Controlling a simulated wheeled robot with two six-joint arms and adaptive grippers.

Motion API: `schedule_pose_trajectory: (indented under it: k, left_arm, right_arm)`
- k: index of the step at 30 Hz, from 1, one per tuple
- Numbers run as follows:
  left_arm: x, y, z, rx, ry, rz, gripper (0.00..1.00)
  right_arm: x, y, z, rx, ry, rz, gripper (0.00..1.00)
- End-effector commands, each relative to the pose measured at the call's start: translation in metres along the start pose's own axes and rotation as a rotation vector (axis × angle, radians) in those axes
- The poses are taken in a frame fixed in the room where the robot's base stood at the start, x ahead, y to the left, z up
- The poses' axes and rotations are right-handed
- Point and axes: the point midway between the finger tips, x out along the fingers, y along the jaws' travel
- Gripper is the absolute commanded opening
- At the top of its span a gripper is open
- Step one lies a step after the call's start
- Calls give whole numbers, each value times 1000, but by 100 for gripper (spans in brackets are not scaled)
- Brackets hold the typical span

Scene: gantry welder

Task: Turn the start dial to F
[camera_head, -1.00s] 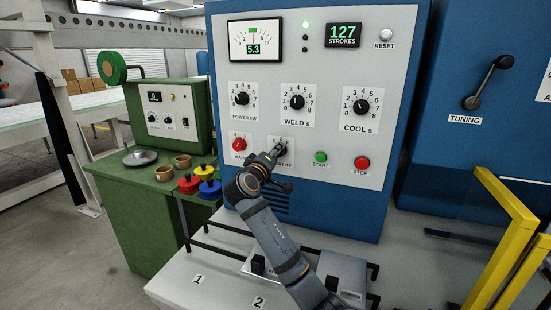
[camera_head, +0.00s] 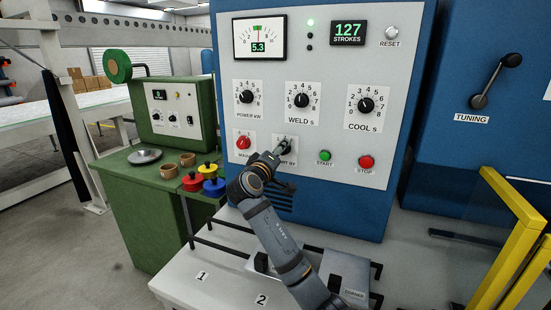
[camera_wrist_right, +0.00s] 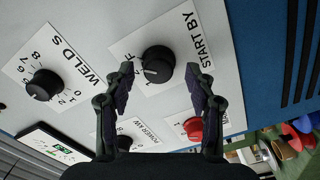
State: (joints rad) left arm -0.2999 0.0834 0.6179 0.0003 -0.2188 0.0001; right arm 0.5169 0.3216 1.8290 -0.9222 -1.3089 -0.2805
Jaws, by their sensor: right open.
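The start dial, a round black knob on a white plate marked START BY, shows in the right wrist view (camera_wrist_right: 157,63), with the letter F printed beside it. A small white mark shows on the knob, but its exact setting is hard to read. My right gripper (camera_wrist_right: 160,78) is open, with one finger on each side of the knob in this view; I cannot tell whether they touch it. In the head view the right gripper (camera_head: 277,155) points at the START BY plate (camera_head: 287,144) and partly hides it. My left gripper is not in view.
A red knob (camera_head: 243,143) sits left of the start dial. A green START button (camera_head: 325,156) and red STOP button (camera_head: 366,161) sit to its right. The power (camera_head: 247,97), weld (camera_head: 301,100) and cool (camera_head: 366,104) dials are above. A yellow rail (camera_head: 515,200) stands at right.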

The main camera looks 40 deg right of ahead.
Motion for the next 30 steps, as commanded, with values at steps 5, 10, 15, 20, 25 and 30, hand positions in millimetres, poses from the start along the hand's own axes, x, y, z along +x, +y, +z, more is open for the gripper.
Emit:
schedule_pose_trajectory:
  k: [5, 10, 15, 20, 25, 30]
  left_arm:
    - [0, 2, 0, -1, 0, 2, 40]
    - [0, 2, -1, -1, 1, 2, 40]
    - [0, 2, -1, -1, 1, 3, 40]
    - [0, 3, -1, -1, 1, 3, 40]
    - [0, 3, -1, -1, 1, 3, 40]
    - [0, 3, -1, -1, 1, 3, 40]
  right_arm:
    - [-36, -2, 0, 5, 1, -8, 56]
    - [-78, -3, 0, 6, -1, -10, 56]
    - [-104, -3, 0, 2, -1, -8, 56]
    - [-114, -2, 1, 1, -2, -4, 56]
    - [-116, -1, 1, -1, -2, -2, 56]
    - [-115, -1, 1, -1, -2, -2, 56]
